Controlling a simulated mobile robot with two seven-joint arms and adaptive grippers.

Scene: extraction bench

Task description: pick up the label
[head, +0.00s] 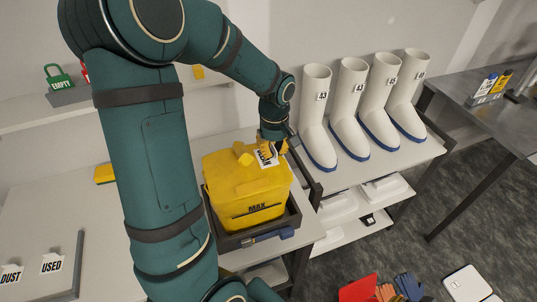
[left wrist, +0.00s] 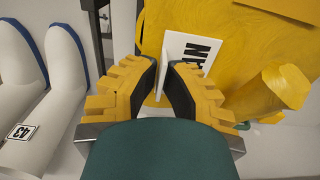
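The label is a white card (head: 265,160) with dark lettering, at the top of the yellow container marked MAX (head: 230,190) in the head view. In the left wrist view the label (left wrist: 188,48) shows the letters "NE", partly covered by my fingers. A narrow white part of it stands between the finger pads. My left gripper (head: 272,142) reaches down to the label; in the wrist view its two yellow fingers (left wrist: 163,75) straddle that part with a gap between the tips. Whether either pad touches it is unclear. My right gripper is not in view.
The yellow container stands in a dark tray (head: 292,217) on the bench. A yellow knob (left wrist: 285,85) rises close beside the label. White boots (head: 315,115) stand on a rack to the right. DUST and USED cards (head: 52,263) are at lower left.

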